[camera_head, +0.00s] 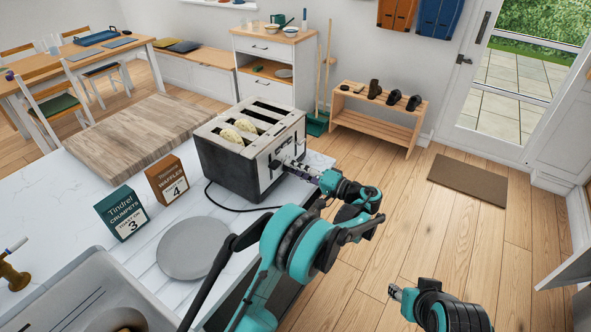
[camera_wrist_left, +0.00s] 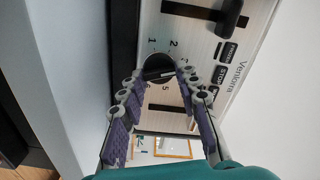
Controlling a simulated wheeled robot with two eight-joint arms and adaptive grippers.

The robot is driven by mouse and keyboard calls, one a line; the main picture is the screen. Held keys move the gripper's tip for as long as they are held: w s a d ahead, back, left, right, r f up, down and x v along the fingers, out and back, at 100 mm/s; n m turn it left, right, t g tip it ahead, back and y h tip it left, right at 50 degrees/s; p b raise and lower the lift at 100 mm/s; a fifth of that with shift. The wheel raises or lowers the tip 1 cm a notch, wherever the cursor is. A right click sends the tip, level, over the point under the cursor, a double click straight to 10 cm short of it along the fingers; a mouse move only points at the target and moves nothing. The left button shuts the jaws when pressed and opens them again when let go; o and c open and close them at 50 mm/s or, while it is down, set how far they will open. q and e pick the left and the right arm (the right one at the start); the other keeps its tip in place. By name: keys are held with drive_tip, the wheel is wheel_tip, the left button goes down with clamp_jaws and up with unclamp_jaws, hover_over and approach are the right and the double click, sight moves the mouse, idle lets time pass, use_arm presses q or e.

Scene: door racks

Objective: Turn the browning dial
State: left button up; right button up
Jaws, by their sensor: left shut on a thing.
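A black and silver toaster (camera_head: 232,168) stands on the white counter, with two pale round breads (camera_head: 238,133) in its slots. Its control panel faces my left arm. In the left wrist view, the round dark browning dial (camera_wrist_left: 157,64) has numbers around it, 1, 2 and 5 readable. My left gripper (camera_head: 291,164) is at that panel, its fingers (camera_wrist_left: 159,76) shut on the dial, one on each side. The dial's exact setting is hard to read. My right gripper (camera_head: 394,292) is low at the bottom right, away from the toaster; its jaw state is unclear.
A green crumpets box (camera_head: 122,213) marked 3 and a brown waffles box (camera_head: 167,180) marked 4 stand left of the toaster. A grey plate (camera_head: 191,248) lies in front, a wooden board (camera_head: 137,134) behind. A black lever (camera_wrist_left: 229,18) is near the dial. Floor at right is open.

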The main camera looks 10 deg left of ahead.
idle(0.3)
use_arm(q)
drive_tip(key=o, duration=1.2)
drive_tip(key=shift+c, duration=0.2)
drive_tip(key=v, duration=1.2)
drive_tip(key=shift+f, duration=0.1)
